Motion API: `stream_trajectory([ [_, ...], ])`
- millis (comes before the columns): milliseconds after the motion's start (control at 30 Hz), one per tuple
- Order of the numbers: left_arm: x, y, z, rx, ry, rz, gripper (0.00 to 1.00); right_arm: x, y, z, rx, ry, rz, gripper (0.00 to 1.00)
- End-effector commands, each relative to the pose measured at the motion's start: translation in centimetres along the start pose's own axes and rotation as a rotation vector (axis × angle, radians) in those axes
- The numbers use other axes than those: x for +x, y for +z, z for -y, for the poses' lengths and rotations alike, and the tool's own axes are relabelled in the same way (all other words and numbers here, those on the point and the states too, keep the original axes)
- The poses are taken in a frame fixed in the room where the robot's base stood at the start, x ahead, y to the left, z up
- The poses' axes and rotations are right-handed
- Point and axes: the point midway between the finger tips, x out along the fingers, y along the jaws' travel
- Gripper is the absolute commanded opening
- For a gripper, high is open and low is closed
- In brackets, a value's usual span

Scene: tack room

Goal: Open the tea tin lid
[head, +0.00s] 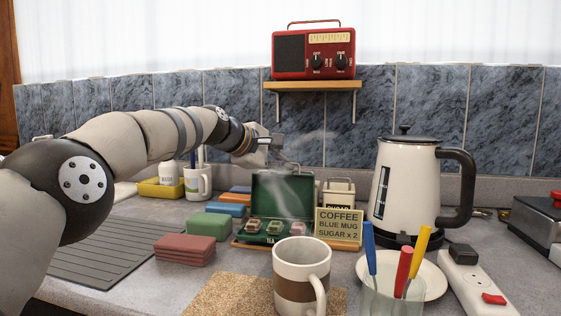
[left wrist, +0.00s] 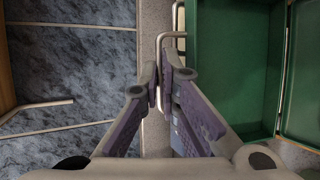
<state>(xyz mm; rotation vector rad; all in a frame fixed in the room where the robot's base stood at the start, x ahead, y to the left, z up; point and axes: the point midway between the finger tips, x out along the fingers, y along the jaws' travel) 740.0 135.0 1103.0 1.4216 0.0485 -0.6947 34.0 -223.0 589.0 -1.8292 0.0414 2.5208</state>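The green tea tin (head: 283,192) stands open on the counter in the head view, its lid upright at the back and several small packets in its front compartments. In the left wrist view the raised green lid (left wrist: 235,65) fills the right side. A thin wire handle (left wrist: 172,35) sticks out from the lid's edge towards the wall. My left gripper (head: 284,158) is at the lid's top edge. In the left wrist view its fingertips (left wrist: 160,75) are nearly together, with the handle's bar between them. My right gripper is not in view.
A coffee sign (head: 339,225) and a brown-banded mug (head: 301,262) stand in front. A sugar tin (head: 338,190) and a kettle (head: 405,185) are to the right. Coloured blocks (head: 185,250) lie left. A shelf (head: 312,87) with a red radio (head: 313,53) hangs above.

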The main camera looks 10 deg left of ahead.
Motion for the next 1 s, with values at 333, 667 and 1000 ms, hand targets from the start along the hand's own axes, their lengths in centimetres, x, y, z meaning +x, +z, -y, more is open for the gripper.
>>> stream_trajectory([
  [333, -0.1, -0.1, -0.1, 0.001, 0.002, -0.001, 0.13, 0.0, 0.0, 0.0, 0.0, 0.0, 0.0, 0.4],
  [667, -0.8, -0.1, -0.3, 0.002, 0.002, -0.001, 0.13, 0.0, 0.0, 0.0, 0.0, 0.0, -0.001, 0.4],
  [1000, -8.1, 0.0, -0.4, 0.001, 0.006, 0.0, 0.13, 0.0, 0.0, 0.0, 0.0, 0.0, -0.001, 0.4],
])
